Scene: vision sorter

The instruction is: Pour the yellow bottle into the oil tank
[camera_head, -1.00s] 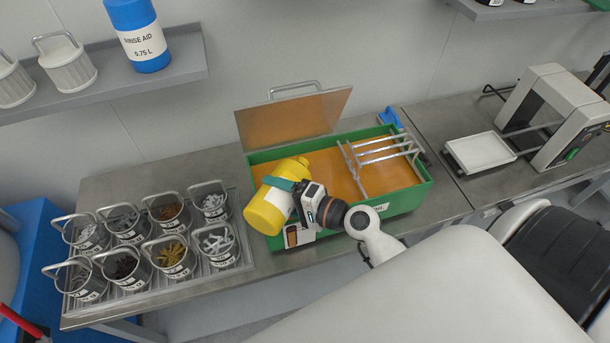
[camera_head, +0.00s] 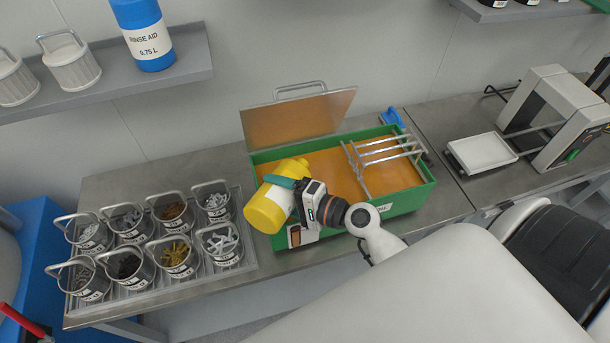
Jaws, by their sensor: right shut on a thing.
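The yellow bottle (camera_head: 270,208) is held tilted over the left front part of the oil tank, its base towards the lower left and its other end towards the upper right. My right gripper (camera_head: 290,190) is shut on the bottle. The oil tank (camera_head: 408,201) is a green box with amber liquid inside and an upright lid (camera_head: 298,119) at its back. A metal rack (camera_head: 385,158) sits across its right part. The bottle's mouth is hard to make out, and no stream shows. My left gripper is not in view.
A tray (camera_head: 250,262) with several metal baskets of small parts (camera_head: 173,256) stands on the table left of the tank. A white and black machine (camera_head: 563,115) stands at the right. A shelf (camera_head: 187,62) with a blue rinse aid bottle (camera_head: 142,33) is at the upper left.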

